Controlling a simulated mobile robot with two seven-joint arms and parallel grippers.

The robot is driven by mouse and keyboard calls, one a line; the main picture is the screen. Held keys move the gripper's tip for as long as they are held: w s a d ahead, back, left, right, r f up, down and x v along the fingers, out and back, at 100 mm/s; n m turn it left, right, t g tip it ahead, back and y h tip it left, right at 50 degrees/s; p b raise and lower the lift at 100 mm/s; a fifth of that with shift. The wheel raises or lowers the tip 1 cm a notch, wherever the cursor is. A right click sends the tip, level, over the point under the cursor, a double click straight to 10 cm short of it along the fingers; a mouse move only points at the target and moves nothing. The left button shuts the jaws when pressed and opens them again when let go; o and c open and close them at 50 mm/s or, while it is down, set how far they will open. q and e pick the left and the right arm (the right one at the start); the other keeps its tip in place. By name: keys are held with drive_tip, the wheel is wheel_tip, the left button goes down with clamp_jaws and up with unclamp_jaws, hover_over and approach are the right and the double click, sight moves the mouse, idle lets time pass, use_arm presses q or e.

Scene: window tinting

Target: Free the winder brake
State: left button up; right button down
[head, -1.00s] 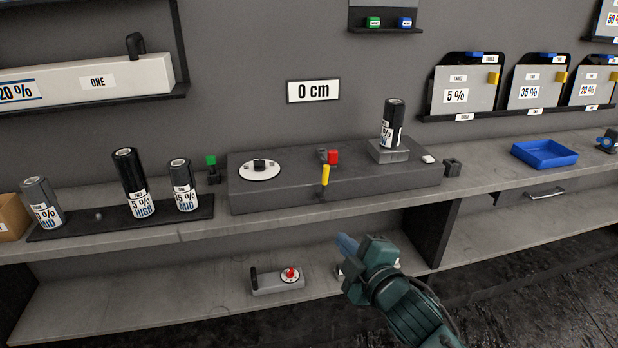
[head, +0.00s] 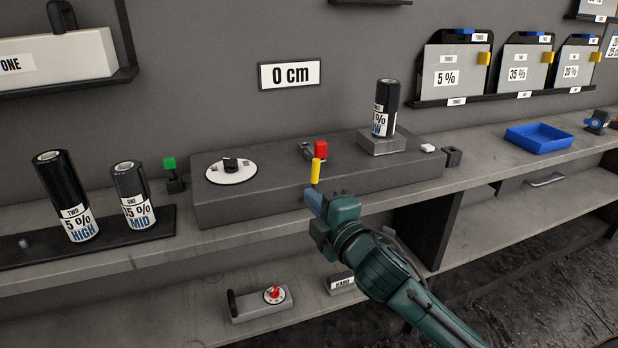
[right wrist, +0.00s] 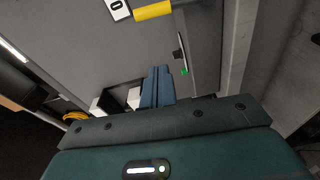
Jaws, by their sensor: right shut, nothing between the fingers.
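The grey winder box (head: 235,209) stands on the bench under the "0 cm" display (head: 290,75). A lever with a yellow grip (head: 316,171) stands upright at its front edge; a red block (head: 321,149) is just behind. Neither is labelled as the brake. A film roll (head: 387,97) stands on the box's right part. My right gripper (head: 313,203) is shut and empty, its blue fingertips just below the yellow grip; contact is unclear. In the right wrist view the shut fingers (right wrist: 157,87) point towards the yellow grip (right wrist: 153,11). My left gripper is not in view.
A round white dial (head: 231,172) sits on the box's left part. Film rolls (head: 66,195) stand on a dark tray at left. A blue tray (head: 540,138) lies at right. A small control box with a red knob (head: 273,294) is on the lower shelf.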

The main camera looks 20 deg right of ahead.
sight(312, 175)
drive_tip(key=shift+w, duration=0.1)
drive_tip(key=w+a, duration=0.2)
drive_tip(key=w, duration=0.8)
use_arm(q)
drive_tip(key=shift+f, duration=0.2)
use_arm(e)
drive_tip(key=d, duration=0.2)
drive_tip(key=s+d, duration=0.1)
drive_tip(key=d, duration=0.1)
drive_tip(key=shift+d+f, duration=0.1)
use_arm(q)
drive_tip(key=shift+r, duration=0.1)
use_arm(e)
drive_tip(key=shift+d+m, duration=0.25)
drive_tip(key=shift+m, duration=0.05)
